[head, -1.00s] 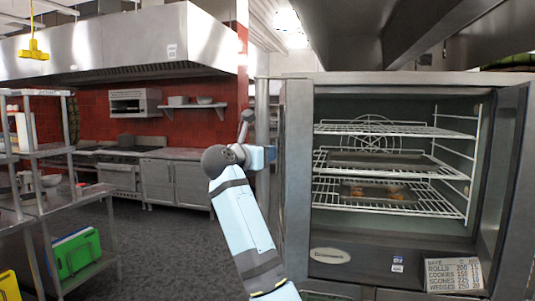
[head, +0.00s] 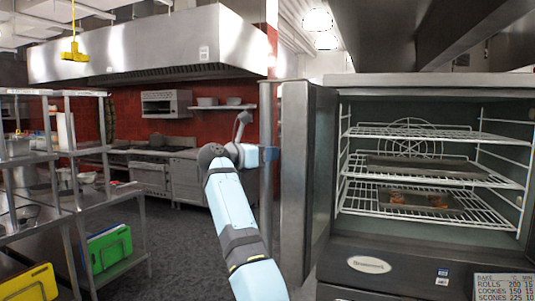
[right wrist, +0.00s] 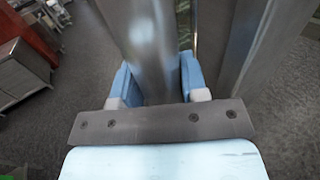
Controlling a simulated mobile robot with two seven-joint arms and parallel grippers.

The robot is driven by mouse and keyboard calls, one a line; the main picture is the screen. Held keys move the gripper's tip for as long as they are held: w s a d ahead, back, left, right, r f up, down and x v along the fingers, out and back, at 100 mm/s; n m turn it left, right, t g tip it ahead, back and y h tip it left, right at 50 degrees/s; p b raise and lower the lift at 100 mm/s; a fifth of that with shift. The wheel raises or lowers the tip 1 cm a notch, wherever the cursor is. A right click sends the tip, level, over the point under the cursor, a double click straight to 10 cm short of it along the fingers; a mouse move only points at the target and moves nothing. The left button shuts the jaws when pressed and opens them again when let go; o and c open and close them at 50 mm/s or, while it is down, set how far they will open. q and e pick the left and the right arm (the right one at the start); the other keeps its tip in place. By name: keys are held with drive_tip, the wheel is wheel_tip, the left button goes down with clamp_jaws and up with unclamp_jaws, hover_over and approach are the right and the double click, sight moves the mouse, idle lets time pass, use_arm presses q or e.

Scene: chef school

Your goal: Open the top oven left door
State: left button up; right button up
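The oven (head: 342,255) stands at the right in the head view, with its cavity exposed. Its steel door (head: 308,170) stands open, swung out to the left of the cavity. The upright bar handle (head: 265,190) is on the door's left side. My right gripper (head: 268,153) is at this handle, its arm reaching up from below. In the right wrist view, the blue fingers (right wrist: 158,80) sit on both sides of the steel handle (right wrist: 148,45) and appear closed on it. My left gripper is out of view.
Wire racks (head: 410,135) with trays are inside the oven. A steel shelf unit (head: 75,205) with green and yellow boards stands at the left. A range (head: 152,175) and a hood (head: 160,50) are at the back. The dark floor (head: 185,245) between is clear.

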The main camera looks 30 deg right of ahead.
drive_tip(key=o, duration=0.4)
idle(0.3)
drive_tip(key=a+b, duration=0.1)
drive_tip(key=a, duration=0.3)
drive_tip(key=s+a, duration=0.1)
drive_tip(key=a, duration=0.4)
drive_tip(key=s+a+b, duration=0.1)
drive_tip(key=a, duration=0.3)
drive_tip(key=shift+s+a+b, duration=0.15)
drive_tip(key=shift+a+b, duration=0.15)
drive_tip(key=shift+b, duration=0.05)
